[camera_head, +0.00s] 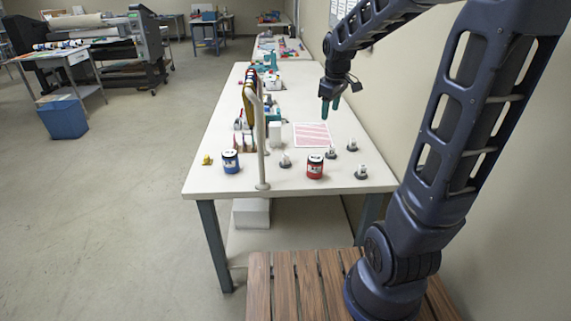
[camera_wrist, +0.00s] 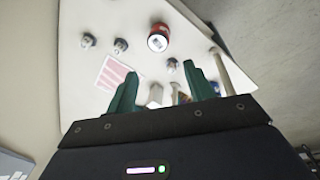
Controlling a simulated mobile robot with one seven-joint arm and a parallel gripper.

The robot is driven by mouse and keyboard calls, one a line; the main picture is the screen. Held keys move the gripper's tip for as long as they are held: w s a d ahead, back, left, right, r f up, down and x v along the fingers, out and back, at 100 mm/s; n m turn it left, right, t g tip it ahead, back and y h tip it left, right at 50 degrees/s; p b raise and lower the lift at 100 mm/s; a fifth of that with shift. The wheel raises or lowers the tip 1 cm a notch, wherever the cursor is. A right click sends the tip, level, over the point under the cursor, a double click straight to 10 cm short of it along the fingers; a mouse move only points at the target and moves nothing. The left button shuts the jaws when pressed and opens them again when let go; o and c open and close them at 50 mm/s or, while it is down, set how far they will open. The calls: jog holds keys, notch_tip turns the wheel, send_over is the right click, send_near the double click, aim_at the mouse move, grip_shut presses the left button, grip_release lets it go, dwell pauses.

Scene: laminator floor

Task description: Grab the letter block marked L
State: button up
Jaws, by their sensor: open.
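I cannot make out any letter L in either view, so I cannot tell which object is the block. Several small white pieces on dark round bases stand on the white table (camera_head: 318,182), such as one near the front (camera_head: 285,160) and one at the right edge (camera_head: 361,172). A plain white block-like object (camera_head: 275,133) stands beside the pink-striped sheet; a white block also shows between the fingers in the wrist view (camera_wrist: 155,95). My gripper (camera_head: 330,106) is open and empty above the table, its green fingers pointing down; it also shows in the wrist view (camera_wrist: 163,88).
A blue can (camera_head: 230,161) and a red can (camera_head: 315,166) stand near the table's front. A pale upright post (camera_head: 262,150) with a bent top rises between them. The pink-striped sheet (camera_head: 311,135) lies flat. A wall runs along the right side.

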jog(key=w+a+f+n+g, duration=0.1)
jog(key=w+a+f+n, duration=0.4)
jog(key=w+a+f, duration=0.5)
jog(key=n+g, duration=0.1)
jog(key=n, duration=0.4)
send_near(285, 155)
jog(key=shift+s+a+f, duration=0.1)
jog(key=shift+f, duration=0.15)
notch_tip(285, 155, down, 6)
jog(key=shift+r, duration=0.1)
jog(key=shift+w+d+f, duration=0.1)
jog(key=shift+w+f, duration=0.05)
jog(key=shift+f, duration=1.15)
jog(key=shift+w+d+f, duration=0.1)
jog(key=shift+w+f, duration=0.05)
jog(key=shift+f, duration=1.15)
jog(key=shift+c, duration=0.2)
grip_shut()
